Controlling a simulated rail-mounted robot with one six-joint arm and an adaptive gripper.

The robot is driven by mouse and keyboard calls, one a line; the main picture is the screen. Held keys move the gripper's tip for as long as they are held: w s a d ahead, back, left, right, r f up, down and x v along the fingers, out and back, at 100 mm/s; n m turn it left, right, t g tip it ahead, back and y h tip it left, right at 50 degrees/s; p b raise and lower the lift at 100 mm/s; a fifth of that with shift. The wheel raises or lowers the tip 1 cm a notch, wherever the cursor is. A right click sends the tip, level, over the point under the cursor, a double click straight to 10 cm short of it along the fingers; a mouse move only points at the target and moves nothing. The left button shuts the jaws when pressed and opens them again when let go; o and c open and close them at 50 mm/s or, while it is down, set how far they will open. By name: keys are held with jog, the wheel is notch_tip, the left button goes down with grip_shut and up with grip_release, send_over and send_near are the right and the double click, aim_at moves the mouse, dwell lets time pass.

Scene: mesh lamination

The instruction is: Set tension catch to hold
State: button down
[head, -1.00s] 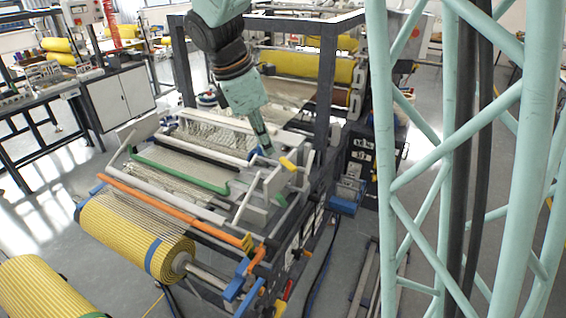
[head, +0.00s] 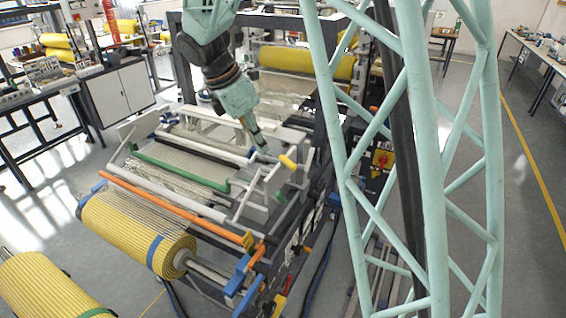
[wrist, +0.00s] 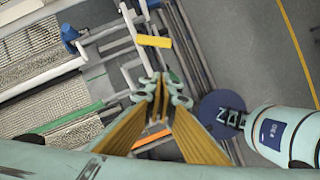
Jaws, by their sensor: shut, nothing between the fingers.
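No part is clearly labelled as the tension catch. A short yellow handle (head: 288,161) sits on a pale bracket at the machine's right side; it also shows in the wrist view (wrist: 154,41). A second small yellow piece (head: 248,240) is at the right end of the orange bar. My gripper (head: 263,149) points down over the right side of the machine, just left of the yellow handle in the head view. In the wrist view its fingertips (wrist: 162,88) are together and empty, with the yellow handle beyond them. Contact with the machine cannot be told.
A white bar (head: 205,145) and a green bar (head: 178,166) cross the machine. An orange bar (head: 170,208) runs along the front above a yellow mesh roll (head: 130,232). Dark frame posts (head: 326,90) stand behind. Floor at the right is open.

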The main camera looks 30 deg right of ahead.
jog(key=shift+f, duration=0.1)
jog(key=d+f, duration=0.7)
jog(key=f, duration=0.2)
jog(key=shift+w+d, duration=0.3)
jog(key=shift+w, duration=0.15)
dwell(0.4)
dwell(0.6)
jog(key=shift+s+d, duration=0.1)
jog(key=shift+d, duration=0.05)
